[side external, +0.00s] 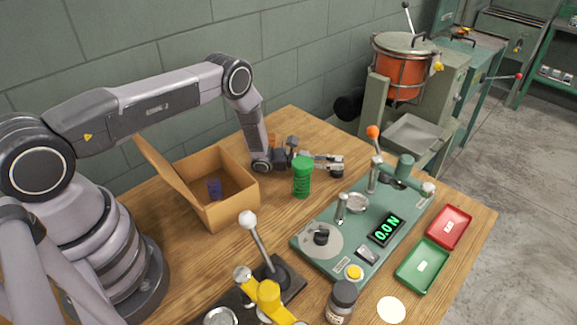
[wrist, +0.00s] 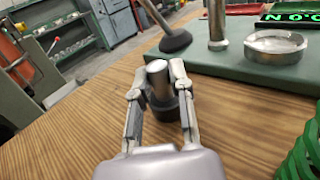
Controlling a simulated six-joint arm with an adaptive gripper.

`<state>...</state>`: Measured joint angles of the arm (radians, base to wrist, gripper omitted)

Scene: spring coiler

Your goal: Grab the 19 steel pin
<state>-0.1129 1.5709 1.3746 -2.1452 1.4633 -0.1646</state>
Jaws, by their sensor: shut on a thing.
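The steel pin (wrist: 158,78) is a short silver cylinder with a dark round base, seen in the wrist view. It stands between the two fingers of my gripper (wrist: 157,90), which are shut on it from both sides. In the side view, my gripper (side external: 332,163) reaches low over the wooden table, right of the arm's wrist. The dark base of the pin (side external: 337,173) shows just under the fingertips there. I cannot tell whether the base touches the table. No number is readable on the pin.
The green test fixture (side external: 318,262) with levers and a 0.0 N display (side external: 386,229) lies in front. An open cardboard box (side external: 232,205) is at left. Red (side external: 463,213) and green (side external: 436,253) trays sit at right.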

